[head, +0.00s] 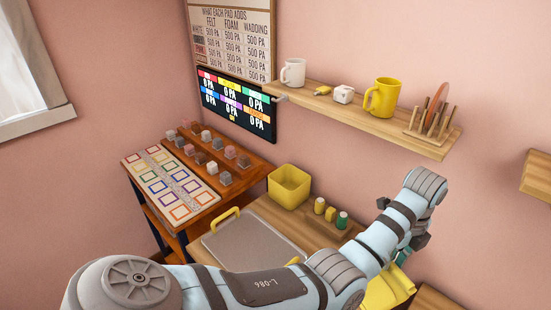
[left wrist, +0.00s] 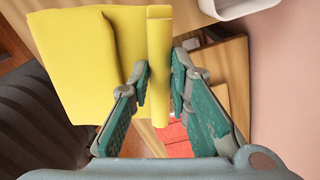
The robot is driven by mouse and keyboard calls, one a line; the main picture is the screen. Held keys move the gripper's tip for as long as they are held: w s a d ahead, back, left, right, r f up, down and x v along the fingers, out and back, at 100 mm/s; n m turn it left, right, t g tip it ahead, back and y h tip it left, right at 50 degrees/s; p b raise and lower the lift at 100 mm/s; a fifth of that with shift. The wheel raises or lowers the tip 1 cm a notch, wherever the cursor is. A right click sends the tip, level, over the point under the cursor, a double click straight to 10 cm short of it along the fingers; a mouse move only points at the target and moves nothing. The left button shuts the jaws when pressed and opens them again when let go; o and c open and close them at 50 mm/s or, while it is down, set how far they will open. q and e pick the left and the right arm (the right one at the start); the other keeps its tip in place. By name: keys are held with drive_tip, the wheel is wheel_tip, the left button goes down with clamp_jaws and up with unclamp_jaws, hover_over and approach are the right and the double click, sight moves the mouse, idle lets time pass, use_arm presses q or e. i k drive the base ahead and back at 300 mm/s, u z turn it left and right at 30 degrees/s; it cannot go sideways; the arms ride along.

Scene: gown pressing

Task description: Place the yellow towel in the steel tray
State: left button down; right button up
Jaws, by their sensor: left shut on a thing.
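The yellow towel (head: 388,290) hangs at the lower right in the head view, below my left gripper (head: 408,252) and partly hidden by my arm. In the left wrist view my left gripper (left wrist: 160,88) is shut on a folded edge of the towel (left wrist: 88,60). The rest of the towel spreads to the left of the fingers. The flat grey steel tray (head: 245,240) with yellow handles lies on the wooden counter, left of the gripper and apart from the towel. My left arm hides its near side. My right gripper is not in view.
A yellow bin (head: 289,187) and small yellow and green bottles (head: 331,214) stand behind the tray. A wall shelf (head: 370,118) with mugs and a plate rack is above. A side table (head: 170,185) with coloured squares and small blocks stands left.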

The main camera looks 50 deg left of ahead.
sight(246, 257)
drive_tip(key=z, duration=0.05)
drive_tip(key=k, duration=0.55)
drive_tip(key=u, duration=1)
drive_tip(key=i, duration=0.5)
drive_tip(key=z, duration=0.25)
